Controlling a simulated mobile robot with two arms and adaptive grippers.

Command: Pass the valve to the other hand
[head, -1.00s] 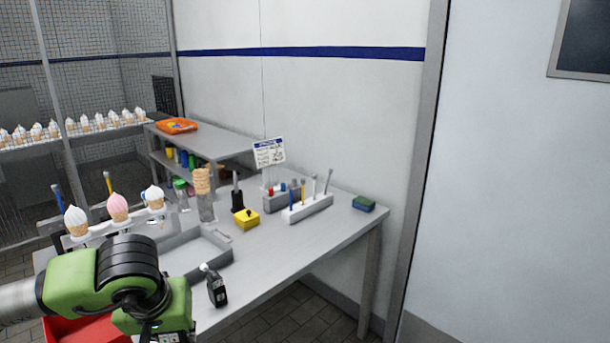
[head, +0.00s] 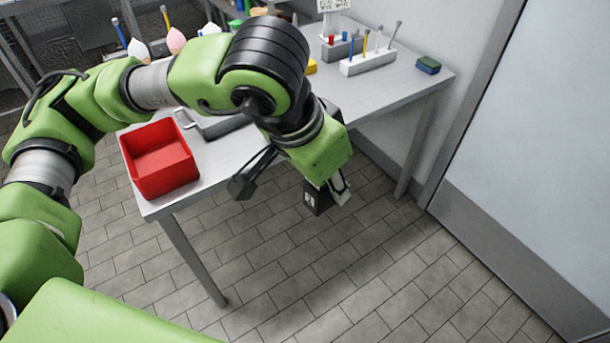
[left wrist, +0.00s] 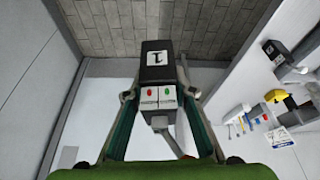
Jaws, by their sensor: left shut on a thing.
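The valve (head: 312,199) is a dark block with a white-marked label, held in my left gripper (head: 327,194) beyond the table's front edge, above the floor. In the left wrist view the valve (left wrist: 157,65) shows a black part marked "1" and a pale part with a red and a green dot. The two fingers of my left gripper (left wrist: 157,96) are shut on its sides. A grey piece extends from its lower end toward the palm. My right gripper is not in view.
The tiled floor (head: 300,290) in front is clear.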

